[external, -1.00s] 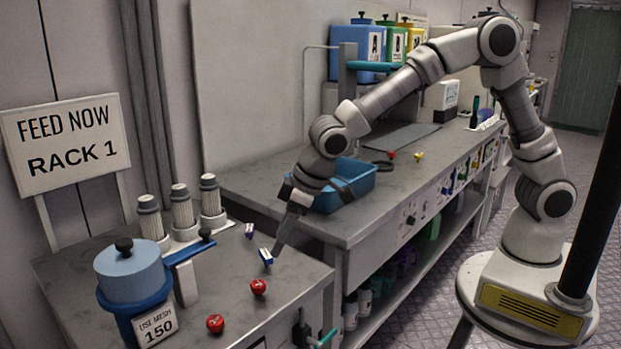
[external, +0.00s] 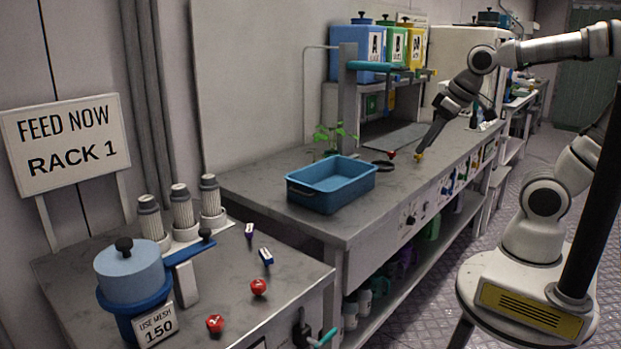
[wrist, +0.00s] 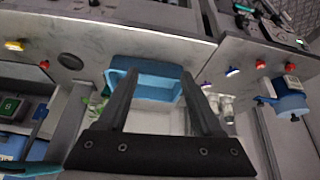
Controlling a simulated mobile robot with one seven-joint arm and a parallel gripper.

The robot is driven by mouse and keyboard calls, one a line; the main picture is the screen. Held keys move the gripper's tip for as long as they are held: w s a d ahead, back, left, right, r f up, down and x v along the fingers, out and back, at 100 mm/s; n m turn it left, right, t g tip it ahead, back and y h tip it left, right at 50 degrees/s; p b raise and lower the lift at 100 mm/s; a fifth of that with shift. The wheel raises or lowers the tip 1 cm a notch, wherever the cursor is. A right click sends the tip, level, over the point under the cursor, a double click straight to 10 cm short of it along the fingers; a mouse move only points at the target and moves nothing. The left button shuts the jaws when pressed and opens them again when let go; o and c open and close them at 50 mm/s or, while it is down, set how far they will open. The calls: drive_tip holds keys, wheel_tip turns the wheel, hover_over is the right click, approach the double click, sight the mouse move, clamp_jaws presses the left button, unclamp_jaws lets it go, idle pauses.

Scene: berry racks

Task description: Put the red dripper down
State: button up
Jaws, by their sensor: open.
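Small red pieces show in two places, and I cannot tell which is the red dripper. One red piece (external: 391,154) lies on the long bench beside a yellow piece (external: 418,156); they also show at the left of the wrist view, red (wrist: 44,64) and yellow (wrist: 14,45). Two round red pieces, one (external: 258,287) and another (external: 215,323), stand on the near bench. My gripper (external: 424,149) is low over the long bench, close to the yellow piece; contact is unclear. In the wrist view its fingers (wrist: 158,72) are apart with nothing held between them.
A blue tray (external: 330,205) stands on the long bench, with a dark ring (external: 383,165) behind it. Bare bench lies right of the tray.

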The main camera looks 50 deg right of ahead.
drive_tip(key=shift+m, duration=0.5)
drive_tip(key=s+d, duration=0.2)
drive_tip(key=s, duration=0.1)
drive_tip(key=s+d+f, duration=0.1)
drive_tip(key=s, duration=0.1)
wheel_tip(320, 180, up, 8)
drive_tip(key=p, duration=0.8)
drive_tip(key=shift+r, duration=0.15)
